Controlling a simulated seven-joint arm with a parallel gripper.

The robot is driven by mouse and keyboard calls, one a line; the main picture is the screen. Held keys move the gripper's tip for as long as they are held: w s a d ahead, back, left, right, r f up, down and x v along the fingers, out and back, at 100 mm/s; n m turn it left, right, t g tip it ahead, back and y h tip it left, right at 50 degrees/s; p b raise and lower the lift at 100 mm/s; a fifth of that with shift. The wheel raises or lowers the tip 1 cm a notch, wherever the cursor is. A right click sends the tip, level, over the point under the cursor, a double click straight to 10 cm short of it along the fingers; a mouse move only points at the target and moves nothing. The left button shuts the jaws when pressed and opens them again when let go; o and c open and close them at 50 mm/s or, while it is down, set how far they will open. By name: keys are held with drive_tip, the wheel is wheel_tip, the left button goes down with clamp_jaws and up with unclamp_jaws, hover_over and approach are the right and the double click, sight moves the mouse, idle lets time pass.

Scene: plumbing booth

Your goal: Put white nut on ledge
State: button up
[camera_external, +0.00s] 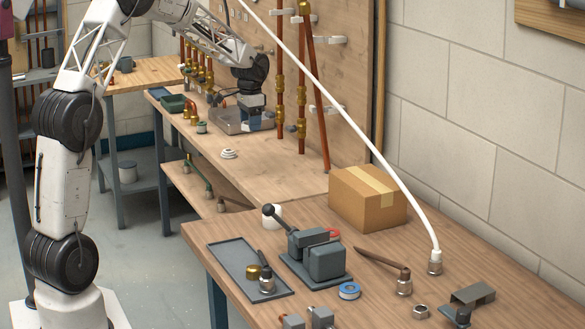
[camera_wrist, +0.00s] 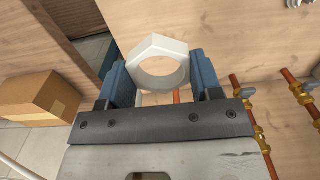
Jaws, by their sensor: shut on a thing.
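The white nut (camera_wrist: 158,44) is a thick six-sided ring in the wrist view. It sits between the two blue fingers of my gripper (camera_wrist: 159,76), which is shut on it. In the external view my gripper (camera_external: 254,118) points down over the far wooden bench (camera_external: 275,168), near the pipe board. The nut cannot be made out there. A pale wooden surface (camera_wrist: 225,30) lies behind the nut in the wrist view. I cannot tell which wooden surface is the ledge, or how high the nut is above it.
A grey tray (camera_external: 226,128) lies by my gripper, with copper pipes (camera_external: 280,90) close on the right. A small white ringed part (camera_external: 229,153) is on the far bench. A cardboard box (camera_external: 367,198) and a grey vice (camera_external: 318,258) stand on the near bench.

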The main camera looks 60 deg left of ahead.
wheel_tip(320, 180, down, 15)
drive_tip(key=shift+r, duration=0.1)
idle(0.4)
hover_over(279, 172)
drive_tip(key=shift+w+a+f, duration=0.1)
drive_tip(key=shift+w+f, duration=0.05)
drive_tip(key=shift+f, duration=0.55)
idle(0.3)
drive_tip(key=shift+f, duration=0.15)
drive_tip(key=shift+f, duration=1.65)
drive_tip(key=shift+f, duration=0.1)
drive_tip(key=o, duration=0.9)
